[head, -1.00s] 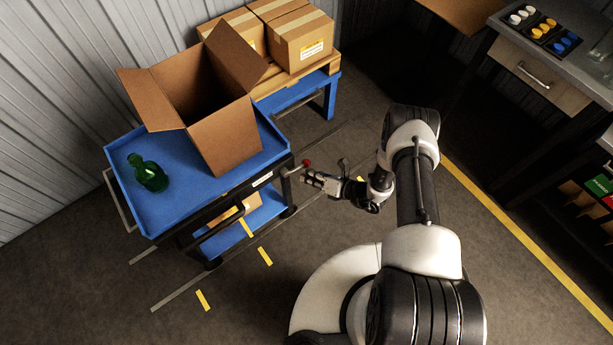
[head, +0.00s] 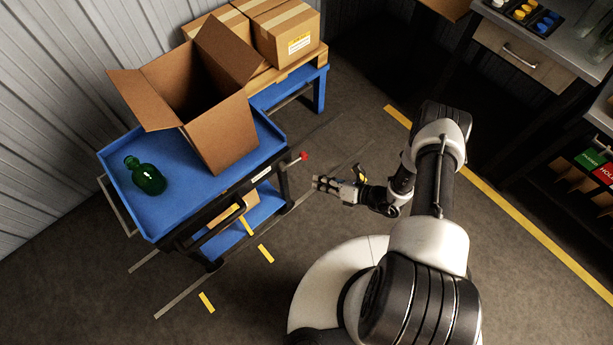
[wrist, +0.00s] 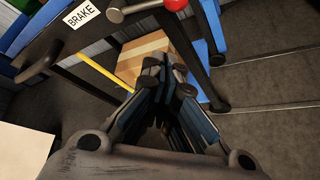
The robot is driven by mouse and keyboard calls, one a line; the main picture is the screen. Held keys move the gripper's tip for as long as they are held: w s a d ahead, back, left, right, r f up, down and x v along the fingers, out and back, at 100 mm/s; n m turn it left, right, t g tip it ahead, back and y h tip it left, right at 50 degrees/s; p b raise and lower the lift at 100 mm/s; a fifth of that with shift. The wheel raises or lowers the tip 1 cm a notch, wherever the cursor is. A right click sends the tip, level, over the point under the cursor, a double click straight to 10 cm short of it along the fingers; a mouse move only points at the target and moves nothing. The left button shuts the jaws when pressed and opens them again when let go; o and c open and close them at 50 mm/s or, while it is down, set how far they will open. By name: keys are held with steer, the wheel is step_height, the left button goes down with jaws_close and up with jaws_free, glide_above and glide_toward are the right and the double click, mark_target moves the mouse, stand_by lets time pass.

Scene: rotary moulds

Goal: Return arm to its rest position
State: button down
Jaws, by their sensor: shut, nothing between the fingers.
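My gripper (head: 322,184) is shut and empty in the head view. It hangs over the floor to the right of the blue cart (head: 125,205), apart from it. In the wrist view my gripper's fingers (wrist: 168,85) point toward the cart's lower side, with the red-knobbed brake lever (wrist: 150,8) above them. The same red knob shows in the head view (head: 304,155), up and left of my gripper.
An open cardboard box (head: 225,135) and a green bottle (head: 147,177) are on the cart. A parcel (wrist: 143,58) sits on its lower shelf. Closed cartons (head: 285,35) stand behind. A workbench (head: 560,40) with small trays is at upper right. Floor between is clear.

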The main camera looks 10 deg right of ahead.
steer(key=shift+v, duration=1.25)
